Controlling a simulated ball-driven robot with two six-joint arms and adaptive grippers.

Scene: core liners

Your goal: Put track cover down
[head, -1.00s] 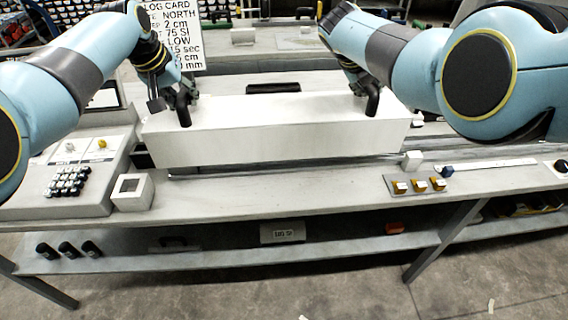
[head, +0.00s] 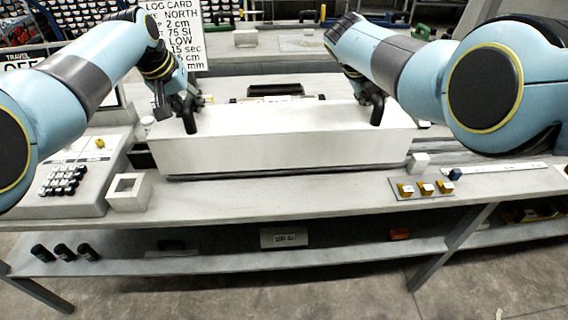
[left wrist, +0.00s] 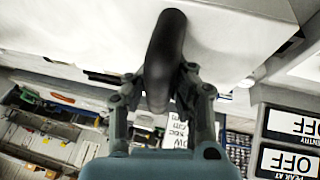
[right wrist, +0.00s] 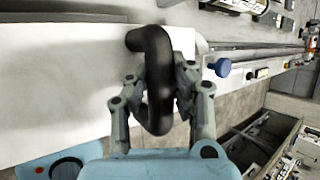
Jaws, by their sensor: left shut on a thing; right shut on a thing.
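The track cover (head: 280,140) is a long white box in the middle of the bench in the head view. It has a black handle near each end. My left gripper (head: 184,108) is shut on the cover's left handle, which shows large in the left wrist view (left wrist: 165,55). My right gripper (head: 368,98) is shut on the right handle, also seen in the right wrist view (right wrist: 157,75). The cover is about level, its lower front edge close to the bench track; I cannot tell whether it touches. The track under it is mostly hidden.
A keypad console (head: 75,180) and a white square holder (head: 128,192) stand at the left. Yellow switches (head: 425,188), a small white block (head: 420,160) and a blue knob (head: 455,174) lie at the right. A black-handled thing (head: 275,90) is behind the cover.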

